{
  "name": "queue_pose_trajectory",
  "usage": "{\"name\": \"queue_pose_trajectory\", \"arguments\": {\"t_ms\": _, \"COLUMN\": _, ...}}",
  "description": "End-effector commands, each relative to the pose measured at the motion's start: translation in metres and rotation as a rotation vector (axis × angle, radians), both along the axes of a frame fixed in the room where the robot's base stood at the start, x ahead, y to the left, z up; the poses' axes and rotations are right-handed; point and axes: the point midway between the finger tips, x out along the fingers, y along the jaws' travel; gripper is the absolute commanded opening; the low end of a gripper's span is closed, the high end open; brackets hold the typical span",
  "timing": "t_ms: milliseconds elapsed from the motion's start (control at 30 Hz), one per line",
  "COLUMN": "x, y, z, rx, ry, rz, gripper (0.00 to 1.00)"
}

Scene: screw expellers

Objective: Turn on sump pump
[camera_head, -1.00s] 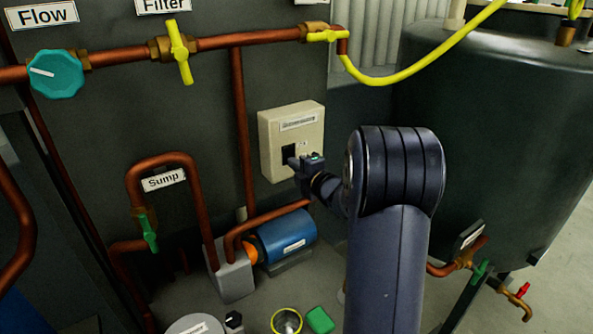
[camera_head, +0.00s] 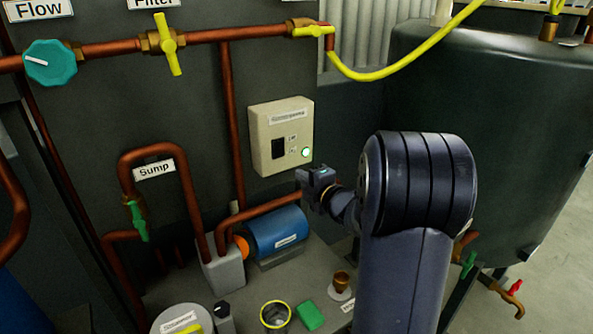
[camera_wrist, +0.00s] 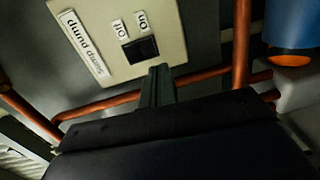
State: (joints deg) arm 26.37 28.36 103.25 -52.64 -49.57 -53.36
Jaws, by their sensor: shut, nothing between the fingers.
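The sump pump switch box (camera_head: 262,158) is a cream box on the dark panel, with a label on top. Its black rocker switch (camera_head: 278,148) sits left of the On and Off marks, and a green light (camera_head: 305,153) glows at its lower right. In the wrist view the box (camera_wrist: 95,62) shows its label and its black switch (camera_wrist: 140,50). My gripper (camera_head: 308,177) is shut and empty, below and right of the box in the head view, apart from it. In the wrist view my gripper's fingers (camera_wrist: 158,72) point toward the box just below the switch.
A blue pump motor (camera_head: 275,230) sits below the box, beside copper pipes (camera_head: 230,120). A green tank (camera_head: 490,130) stands at right.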

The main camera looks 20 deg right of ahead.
Motion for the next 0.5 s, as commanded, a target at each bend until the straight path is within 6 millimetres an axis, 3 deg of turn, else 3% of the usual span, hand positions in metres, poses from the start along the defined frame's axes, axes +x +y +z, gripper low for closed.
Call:
{"name": "queue_pose_trajectory", "arguments": {"t_ms": 200, "x": -0.034, "y": -0.008, "z": -0.004, "rx": 0.000, "ry": 0.000, "rz": -0.002, "gripper": 0.00}}
{"name": "queue_pose_trajectory", "arguments": {"t_ms": 500, "x": -0.045, "y": -0.009, "z": -0.006, "rx": -0.001, "ry": 0.000, "rz": 0.000, "gripper": 0.00}}
